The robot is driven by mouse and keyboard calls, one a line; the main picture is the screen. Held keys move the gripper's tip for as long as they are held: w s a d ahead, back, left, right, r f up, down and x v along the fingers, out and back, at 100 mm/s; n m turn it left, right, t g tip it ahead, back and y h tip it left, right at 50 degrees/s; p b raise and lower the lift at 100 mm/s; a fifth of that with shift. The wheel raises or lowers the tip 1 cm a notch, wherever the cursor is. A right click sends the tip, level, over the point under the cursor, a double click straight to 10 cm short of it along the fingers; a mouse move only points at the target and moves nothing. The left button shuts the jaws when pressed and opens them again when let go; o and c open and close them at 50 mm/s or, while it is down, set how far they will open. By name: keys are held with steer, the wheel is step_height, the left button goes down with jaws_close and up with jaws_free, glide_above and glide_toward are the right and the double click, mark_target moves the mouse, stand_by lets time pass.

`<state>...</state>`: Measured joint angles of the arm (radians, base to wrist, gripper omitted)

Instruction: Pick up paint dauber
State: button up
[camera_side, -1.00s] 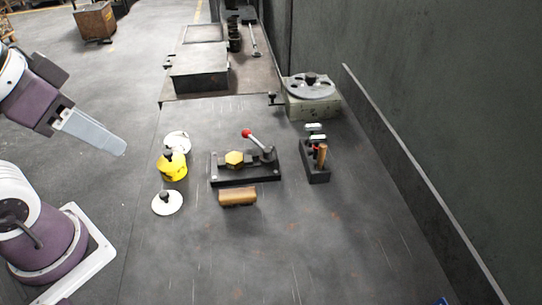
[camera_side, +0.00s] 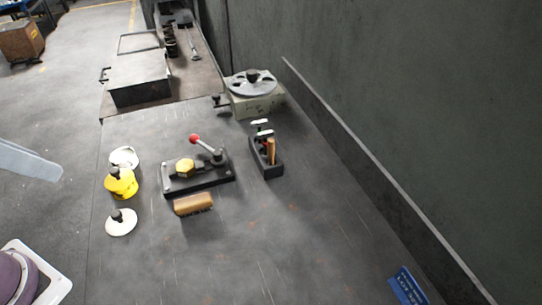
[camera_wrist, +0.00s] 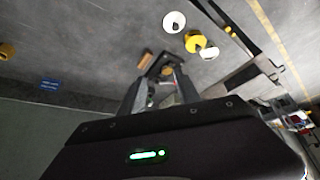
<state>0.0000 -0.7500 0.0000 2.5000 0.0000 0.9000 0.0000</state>
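I cannot tell for certain which thing is the paint dauber. A yellow pot (camera_side: 121,187) with a dark knob or handle on top stands at the bench's left edge; it also shows in the wrist view (camera_wrist: 195,43). A white disc (camera_side: 125,156) lies just behind it. Another white disc (camera_side: 121,227) with a black knob lies in front. A small rack (camera_side: 267,160) holds several tools, one with an orange-brown handle. My gripper (camera_wrist: 160,76) is open, with nothing seen between its fingers.
A black clamp (camera_side: 200,182) with a red-knobbed lever and brass hexagonal piece stands mid-bench, a wooden block brush (camera_side: 193,205) before it. Behind are a round turntable (camera_side: 252,85) and a metal box (camera_side: 140,77). A wall bounds the right.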

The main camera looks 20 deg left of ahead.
steer(key=w+d+r+m+g+h, duration=0.1)
steer(key=w+r+m, duration=0.25)
steer(key=w, duration=0.35)
steer(key=m+g+y, duration=0.1)
steer(key=m+g, duration=0.4)
steer(key=m, duration=1.5)
glide_above(272, 151)
steer(key=a, duration=0.1)
step_height(272, 151, down, 18)
steer(key=shift+w+f, duration=0.1)
steer(key=shift+w, duration=0.05)
steer(key=f, duration=0.6)
steer(key=shift+w+d+f, duration=0.1)
steer(key=shift+d+f, duration=0.1)
steer(key=shift+d, duration=0.15)
steer(key=shift+f, duration=0.5)
jaws_close()
